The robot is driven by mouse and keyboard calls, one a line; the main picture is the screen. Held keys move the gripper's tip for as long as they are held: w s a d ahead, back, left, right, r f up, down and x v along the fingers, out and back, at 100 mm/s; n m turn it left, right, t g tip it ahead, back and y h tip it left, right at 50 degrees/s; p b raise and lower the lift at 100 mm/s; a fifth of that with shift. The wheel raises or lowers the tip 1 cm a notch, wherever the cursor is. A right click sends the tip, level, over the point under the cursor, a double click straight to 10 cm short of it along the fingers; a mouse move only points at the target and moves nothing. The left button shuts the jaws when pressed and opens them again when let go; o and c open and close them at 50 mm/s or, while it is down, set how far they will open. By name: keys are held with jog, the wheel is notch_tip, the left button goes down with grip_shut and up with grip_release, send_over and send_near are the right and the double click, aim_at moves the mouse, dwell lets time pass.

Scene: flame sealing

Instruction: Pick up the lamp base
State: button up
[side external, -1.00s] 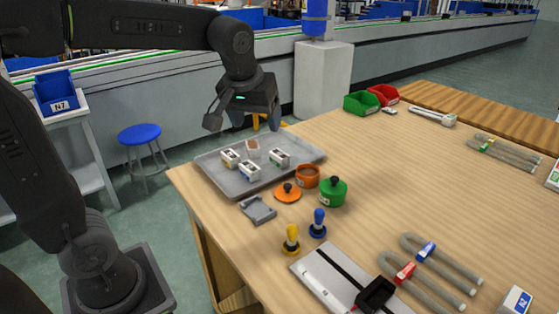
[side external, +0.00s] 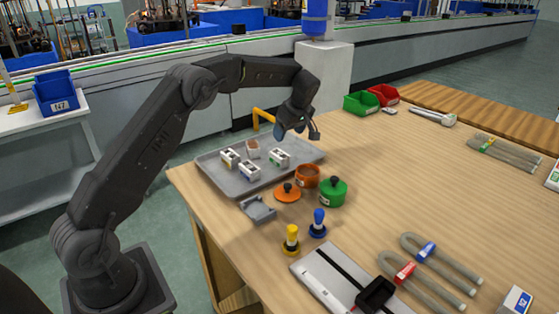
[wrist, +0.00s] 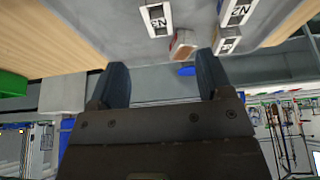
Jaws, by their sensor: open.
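No part in view is plainly marked as the lamp base. The likeliest is the round orange pot (side external: 307,177), open on top, on the wooden table just right of the grey tray. An orange disc-shaped lid with a black knob (side external: 287,193) lies in front of it. A green pot with a black-knobbed lid (side external: 333,191) stands to its right. My gripper (side external: 296,131) is open and empty above the tray's far right part, behind and above the orange pot. In the wrist view, its two blue-grey fingers (wrist: 161,65) are wide apart with nothing between them; the orange pot does not show there.
The grey tray (side external: 215,182) holds several white blocks and a brown-topped piece (side external: 252,148). A grey bracket (side external: 258,209), yellow stamp (side external: 291,240) and blue stamp (side external: 318,224) stand nearby. Green (side external: 361,103) and red (side external: 386,95) bins are at the back. The table's middle right is clear.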

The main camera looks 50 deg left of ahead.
aim_at(280, 154)
jog(key=x, duration=0.7)
jog(key=shift+f, duration=0.15)
jog(key=x, duration=0.5)
jog(key=shift+w+a, duration=0.1)
jog(key=shift+a, duration=0.05)
jog(key=c, duration=1)
